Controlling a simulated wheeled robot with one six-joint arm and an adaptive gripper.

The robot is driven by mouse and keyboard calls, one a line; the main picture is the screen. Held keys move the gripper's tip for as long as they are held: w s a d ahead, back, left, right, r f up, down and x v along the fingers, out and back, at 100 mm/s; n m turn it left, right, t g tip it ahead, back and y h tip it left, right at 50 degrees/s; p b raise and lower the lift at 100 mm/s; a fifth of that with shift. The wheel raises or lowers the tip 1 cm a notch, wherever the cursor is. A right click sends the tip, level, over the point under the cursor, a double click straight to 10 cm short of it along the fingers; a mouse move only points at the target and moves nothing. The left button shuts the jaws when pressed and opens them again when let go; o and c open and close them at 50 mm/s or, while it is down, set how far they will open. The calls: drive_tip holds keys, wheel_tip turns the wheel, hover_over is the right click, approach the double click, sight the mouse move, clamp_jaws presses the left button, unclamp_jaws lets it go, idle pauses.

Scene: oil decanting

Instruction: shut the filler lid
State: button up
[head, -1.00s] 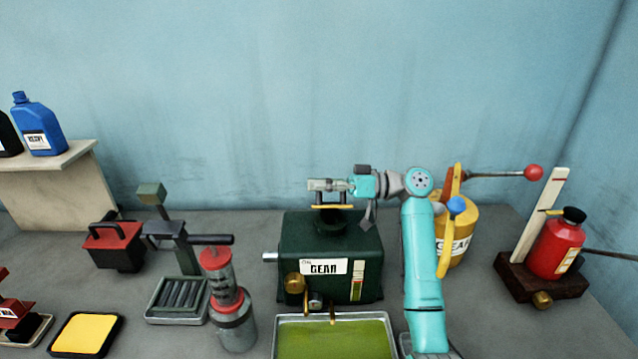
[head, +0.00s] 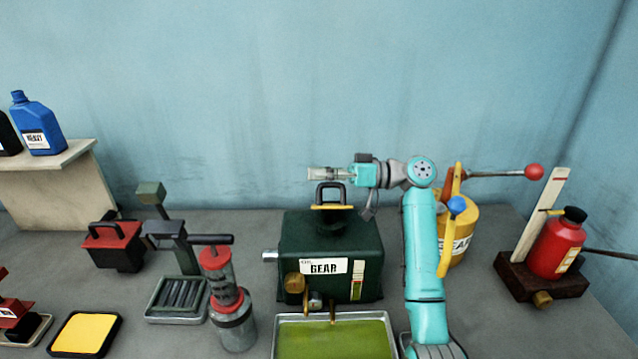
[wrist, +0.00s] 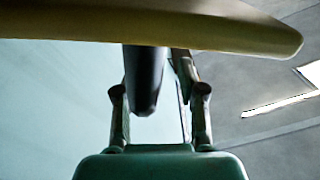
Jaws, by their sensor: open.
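The filler lid (head: 332,207) shows in the head view as a flat, yellow-edged plate with a dark upright loop handle (head: 331,188). It looks level, on or just above the dark filler neck of the green gear-oil tank (head: 310,255); a small gap cannot be ruled out. My gripper (head: 318,174) is open and empty, pointing left just above the handle. In the wrist view, a yellow-brown edge, likely the lid (wrist: 150,30), crosses the top, with a dark post below it. My gripper's fingers (wrist: 160,92) are spread there.
A tray of green-yellow oil (head: 335,340) lies before the tank. A yellow can (head: 460,235) stands close right of my arm. A red-topped pump (head: 228,300) stands at the tank's left front. A red bottle (head: 556,245) is far right.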

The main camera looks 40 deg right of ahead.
wheel_tip(320, 180, up, 7)
idle(0.3)
